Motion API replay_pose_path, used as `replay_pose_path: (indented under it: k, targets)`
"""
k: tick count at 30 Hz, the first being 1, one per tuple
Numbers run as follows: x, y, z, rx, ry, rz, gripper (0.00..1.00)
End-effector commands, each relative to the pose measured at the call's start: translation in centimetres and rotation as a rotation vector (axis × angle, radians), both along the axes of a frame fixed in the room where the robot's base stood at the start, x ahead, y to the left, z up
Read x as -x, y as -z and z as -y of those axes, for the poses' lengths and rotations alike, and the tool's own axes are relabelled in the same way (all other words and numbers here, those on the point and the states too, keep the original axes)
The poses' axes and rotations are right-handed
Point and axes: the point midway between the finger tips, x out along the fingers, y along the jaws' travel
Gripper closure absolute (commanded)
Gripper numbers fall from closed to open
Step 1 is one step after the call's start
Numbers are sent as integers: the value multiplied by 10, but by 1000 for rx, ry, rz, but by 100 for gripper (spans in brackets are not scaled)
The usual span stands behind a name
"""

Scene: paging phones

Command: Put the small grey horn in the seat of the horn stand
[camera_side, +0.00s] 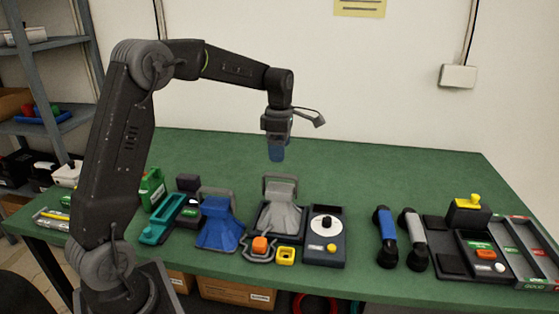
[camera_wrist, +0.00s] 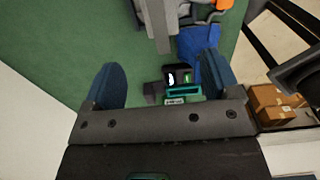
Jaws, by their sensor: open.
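The grey horn (camera_side: 282,218) is a flared piece in the middle of the table, over a dark base, with a grey hoop (camera_side: 279,177) rising behind it. I cannot tell which part is the horn stand's seat. A similar blue horn (camera_side: 218,232) with its own hoop stands to its left; it also shows in the wrist view (camera_wrist: 199,45). My gripper (camera_side: 277,153) is open and empty, pointing down, well above the table and behind the grey horn. In the wrist view its two blue fingers are spread wide (camera_wrist: 159,80), with green table between them.
An orange-buttoned bracket (camera_side: 260,246) and a yellow block (camera_side: 286,255) lie in front. A dark dial panel (camera_side: 325,236) stands right. Blue (camera_side: 386,236) and grey (camera_side: 412,238) handsets lie farther right. Teal tray (camera_side: 162,220) is left. The table's back is clear.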

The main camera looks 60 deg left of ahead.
Motion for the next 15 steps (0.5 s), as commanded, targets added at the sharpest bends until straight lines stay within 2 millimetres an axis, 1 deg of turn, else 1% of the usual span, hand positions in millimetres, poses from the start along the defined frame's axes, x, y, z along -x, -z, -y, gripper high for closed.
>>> replay_pose_path:
  k: [2,4,5,8,9,11,12,14,15]
  targets:
    - [1,-6,2,-1,14,4,18]
    - [6,-14,9,-6,69,16,18]
    - [9,-18,13,-11,110,23,18]
    - [28,-38,37,-35,324,66,18]
    - [39,-47,49,-50,438,86,18]
    - [59,-59,68,-78,626,117,18]
    - [72,-65,80,-101,755,138,18]
    - [94,-73,97,-137,947,164,18]
    - [108,-76,107,-165,1076,181,18]
